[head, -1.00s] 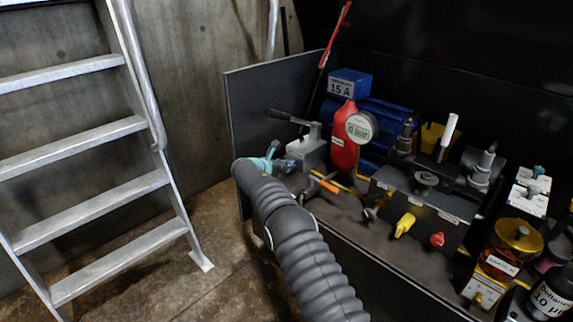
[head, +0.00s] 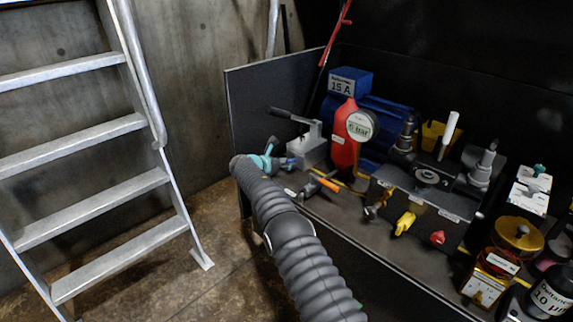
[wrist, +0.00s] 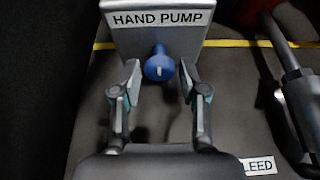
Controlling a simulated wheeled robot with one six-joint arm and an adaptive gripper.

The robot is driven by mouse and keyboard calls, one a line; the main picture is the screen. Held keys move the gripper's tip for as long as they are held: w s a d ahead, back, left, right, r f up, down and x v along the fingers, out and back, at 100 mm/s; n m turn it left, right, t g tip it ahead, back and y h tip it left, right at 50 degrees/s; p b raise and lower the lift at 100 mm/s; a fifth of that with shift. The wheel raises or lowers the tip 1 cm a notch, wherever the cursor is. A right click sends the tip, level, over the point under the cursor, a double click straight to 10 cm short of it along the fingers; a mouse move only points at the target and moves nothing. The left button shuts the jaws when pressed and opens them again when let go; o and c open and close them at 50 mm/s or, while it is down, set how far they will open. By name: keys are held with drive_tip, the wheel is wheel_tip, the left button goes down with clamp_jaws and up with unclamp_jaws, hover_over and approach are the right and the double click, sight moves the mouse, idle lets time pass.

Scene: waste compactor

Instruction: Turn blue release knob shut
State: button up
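The blue release knob (wrist: 158,65) is on the front of the grey hand pump block (wrist: 195,42), under its "HAND PUMP" label. My gripper (wrist: 158,75) is open, with one fingertip on each side of the knob and a small gap on both sides. In the head view my gripper (head: 266,160) is in front of the hand pump (head: 308,148), partly hidden by my own arm. A bit of blue shows between them, too small to read.
An orange-handled valve (head: 326,184) sits right of the pump. A red cylinder (head: 344,138) with a gauge (head: 361,125) stands behind it. In the wrist view a grey bar (wrist: 298,100) and a "BLEED" label (wrist: 258,166), partly hidden, lie at right. A ladder (head: 95,150) stands at left.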

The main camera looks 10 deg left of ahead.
drive_tip(key=v, duration=1.2)
